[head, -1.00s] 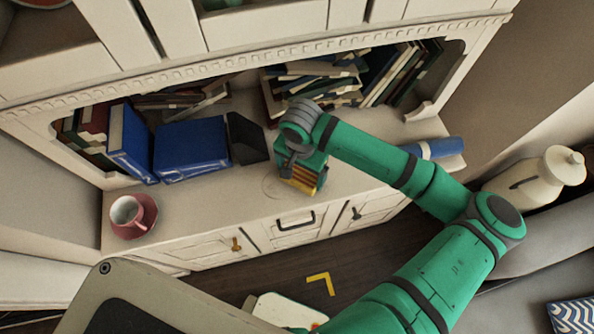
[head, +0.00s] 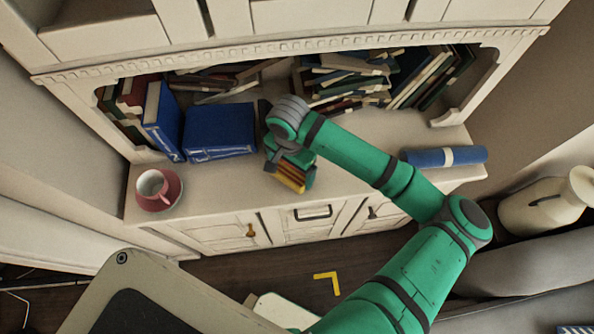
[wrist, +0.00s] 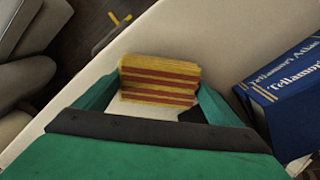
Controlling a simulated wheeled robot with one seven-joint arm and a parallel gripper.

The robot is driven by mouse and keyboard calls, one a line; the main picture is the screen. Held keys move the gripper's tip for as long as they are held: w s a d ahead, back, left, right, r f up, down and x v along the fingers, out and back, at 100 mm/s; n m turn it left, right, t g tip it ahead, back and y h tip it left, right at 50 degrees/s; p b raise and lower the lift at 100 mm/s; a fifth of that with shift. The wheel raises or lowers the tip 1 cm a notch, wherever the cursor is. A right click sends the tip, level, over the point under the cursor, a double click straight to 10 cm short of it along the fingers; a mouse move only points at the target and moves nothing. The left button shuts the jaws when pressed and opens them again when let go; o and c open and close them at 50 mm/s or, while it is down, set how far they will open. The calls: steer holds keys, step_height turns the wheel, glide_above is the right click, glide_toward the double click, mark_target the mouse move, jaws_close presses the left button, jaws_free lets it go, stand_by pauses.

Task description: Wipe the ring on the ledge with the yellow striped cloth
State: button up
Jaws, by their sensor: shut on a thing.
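The yellow striped cloth (head: 290,178), a folded pad with red stripes, is held between the fingers of my gripper (head: 289,171). It hangs low at the ledge (head: 225,182), near its middle. In the wrist view, the cloth (wrist: 158,82) sits between the green fingers of my gripper (wrist: 156,97). I cannot tell whether it touches the surface. The ring does not show now; the cloth and gripper cover the area where a faint ring showed earlier.
A pink cup on a saucer (head: 158,188) stands at the ledge's left end. Blue books (head: 220,131) stand left of my gripper, and one blue book (wrist: 285,90) is close in the wrist view. Several books lean behind.

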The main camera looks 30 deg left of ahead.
steer(key=shift+s+a, duration=0.45)
steer(key=shift+a, duration=0.25)
steer(key=shift+s+a+r, duration=0.1)
steer(key=shift+r, duration=0.1)
steer(key=r, duration=0.6)
steer(key=shift+w+r, duration=0.15)
steer(key=shift+w, duration=0.05)
steer(key=shift+d+r, duration=0.2)
steer(key=shift+r, duration=0.4)
steer(key=shift+s+a+r, duration=0.15)
steer(key=shift+s+a, duration=0.05)
